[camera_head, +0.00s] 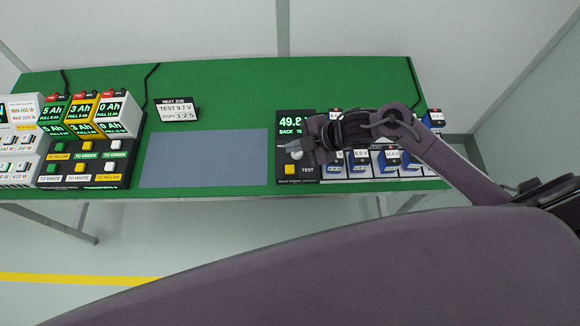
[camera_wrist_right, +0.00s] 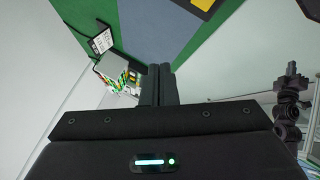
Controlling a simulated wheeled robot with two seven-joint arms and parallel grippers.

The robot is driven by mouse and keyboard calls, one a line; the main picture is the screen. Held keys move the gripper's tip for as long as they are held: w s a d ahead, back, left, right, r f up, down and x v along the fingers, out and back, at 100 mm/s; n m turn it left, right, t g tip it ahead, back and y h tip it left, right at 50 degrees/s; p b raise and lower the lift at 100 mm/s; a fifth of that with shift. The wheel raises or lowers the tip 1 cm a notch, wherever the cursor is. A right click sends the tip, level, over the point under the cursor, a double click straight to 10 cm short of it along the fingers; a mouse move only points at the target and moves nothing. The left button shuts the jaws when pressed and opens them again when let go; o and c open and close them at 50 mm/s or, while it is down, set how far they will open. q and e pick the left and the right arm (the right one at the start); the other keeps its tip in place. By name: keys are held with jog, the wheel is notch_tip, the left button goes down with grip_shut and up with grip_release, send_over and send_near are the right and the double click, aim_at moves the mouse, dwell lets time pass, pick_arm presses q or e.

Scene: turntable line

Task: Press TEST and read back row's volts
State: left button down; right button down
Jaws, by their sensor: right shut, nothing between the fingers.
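The black tester panel (camera_head: 283,180) stands at the front edge of the green table, right of the grey mat. Its screen (camera_head: 291,121) shows green digits that begin 49.8, with the word BACK below; the rest is hidden by my right gripper. The yellow button (camera_head: 290,169) beside the TEST label is uncovered. My right gripper (camera_head: 287,149) is shut and empty, above the panel between screen and button. Its closed fingers (camera_wrist_right: 160,68) also show in the right wrist view, apart from a yellow patch on the dark panel (camera_wrist_right: 204,4). Batteries (camera_head: 388,162) stand in rows to the right, partly behind my arm.
A job card (camera_head: 177,110) reading NEXT JOB, TEST 9.7 V stands at the back. Battery packs (camera_head: 81,114) and a button box (camera_head: 84,170) are at left. The grey mat (camera_head: 204,158) is empty. The green table (camera_head: 230,85) is clear behind it.

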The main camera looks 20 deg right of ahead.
jog(key=b, duration=0.7)
send_over(294, 169)
notch_tip(294, 169, down, 8)
jog(key=shift+r, duration=0.25)
jog(key=shift+f+b, duration=0.35)
jog(key=shift+f, duration=0.3)
dwell(0.9)
jog(key=shift+f, duration=0.4)
jog(key=shift+f+b, duration=0.4)
jog(key=shift+b, duration=0.15)
dwell(0.4)
jog(key=shift+r, duration=0.1)
jog(key=shift+r+p, duration=0.75)
jog(key=shift+p, duration=0.05)
